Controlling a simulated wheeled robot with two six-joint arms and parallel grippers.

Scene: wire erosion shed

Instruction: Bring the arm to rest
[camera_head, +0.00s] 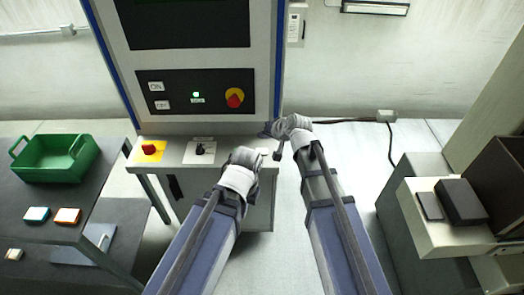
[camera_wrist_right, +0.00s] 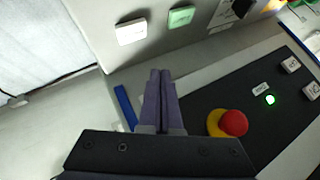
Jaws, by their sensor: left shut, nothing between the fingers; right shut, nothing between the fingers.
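My right arm (camera_head: 335,215) reaches forward in the head view, its right gripper (camera_head: 268,129) in front of the machine's right edge. In the right wrist view the right gripper's dark fingers (camera_wrist_right: 162,88) are together and empty. My left arm (camera_head: 205,245) reaches in lower, its left gripper (camera_head: 246,158) over the right part of the machine's ledge; its fingertips are mostly hidden. It is shut and appears empty. The two wrists are close together but look apart.
The machine (camera_head: 185,65) has a black panel with a lit green lamp (camera_head: 196,95) and red emergency button (camera_head: 235,99). Its ledge holds a red knob (camera_head: 149,149) and black switch (camera_head: 200,149). A green crate (camera_head: 58,172) is left; a grey cabinet (camera_head: 415,215) stands right.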

